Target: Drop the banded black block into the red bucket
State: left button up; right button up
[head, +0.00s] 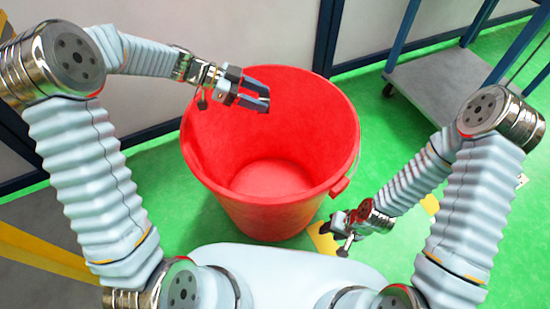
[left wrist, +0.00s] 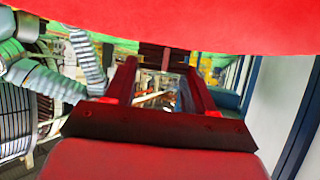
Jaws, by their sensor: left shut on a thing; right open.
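The red bucket (head: 272,215) stands on the green floor in the middle of the head view, its open top facing up and its visible inside empty. It also shows as a red band across the top of the left wrist view (left wrist: 200,25). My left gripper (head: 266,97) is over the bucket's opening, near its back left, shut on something.
The bucket's handle hangs by its right rim. A grey wheeled cart (head: 437,80) with blue posts stands at the back right. A grey wall with a blue frame is behind the bucket. Green floor is free between bucket and cart.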

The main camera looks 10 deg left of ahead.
pick_arm(q)
jog(key=shift+f+b, duration=0.4)
jog(key=shift+f, duration=1.9)
jog(key=o, duration=1.2)
jog(key=v, duration=1.4)
jog(key=shift+s, duration=0.1)
